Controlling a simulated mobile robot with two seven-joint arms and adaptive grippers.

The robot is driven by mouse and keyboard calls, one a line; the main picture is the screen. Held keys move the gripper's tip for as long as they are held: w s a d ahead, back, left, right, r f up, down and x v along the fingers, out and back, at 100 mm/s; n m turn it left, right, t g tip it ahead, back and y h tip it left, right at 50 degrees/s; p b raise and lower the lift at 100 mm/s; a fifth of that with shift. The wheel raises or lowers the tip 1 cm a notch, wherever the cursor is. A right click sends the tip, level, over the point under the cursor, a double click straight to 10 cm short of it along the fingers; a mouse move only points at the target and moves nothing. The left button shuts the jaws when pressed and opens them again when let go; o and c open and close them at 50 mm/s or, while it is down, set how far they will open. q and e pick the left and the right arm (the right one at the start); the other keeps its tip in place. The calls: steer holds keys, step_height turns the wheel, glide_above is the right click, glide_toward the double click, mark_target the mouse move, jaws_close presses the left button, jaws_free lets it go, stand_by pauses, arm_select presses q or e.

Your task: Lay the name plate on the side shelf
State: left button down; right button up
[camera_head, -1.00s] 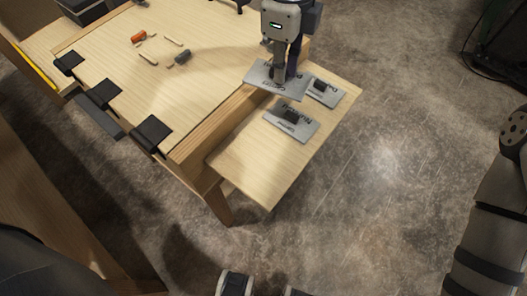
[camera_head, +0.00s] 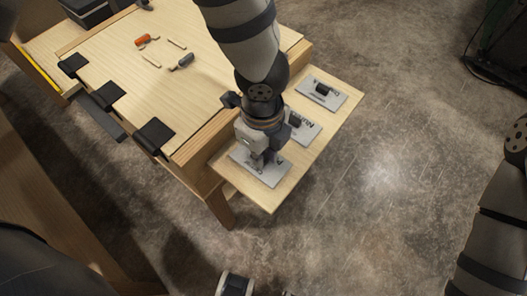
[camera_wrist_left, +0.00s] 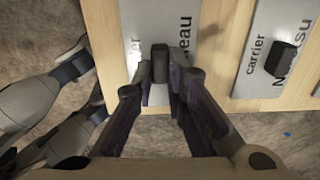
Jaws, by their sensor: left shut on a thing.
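My left gripper (camera_head: 257,163) is shut on the small dark handle of a grey name plate (camera_head: 274,173) at the near end of the wooden side shelf (camera_head: 267,199). The plate lies flat on or very close above the shelf; I cannot tell a gap. In the left wrist view, the fingers (camera_wrist_left: 160,78) grip the dark handle, and the plate (camera_wrist_left: 137,25) shows printed letters ending "eau". The fingers cover part of the lettering.
Two other plates lie on the shelf: a middle plate (camera_head: 311,132), partly behind my arm, and a far plate (camera_head: 334,99). In the left wrist view, a plate marked "carrier" (camera_wrist_left: 262,45) lies to the right. The wooden table (camera_head: 215,90) adjoins the shelf, with small parts on it.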

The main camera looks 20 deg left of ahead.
arm_select(q)
steer(key=shift+f, duration=0.45)
steer(key=shift+r, duration=0.1)
steer(key=c, duration=1.6)
jaws_free()
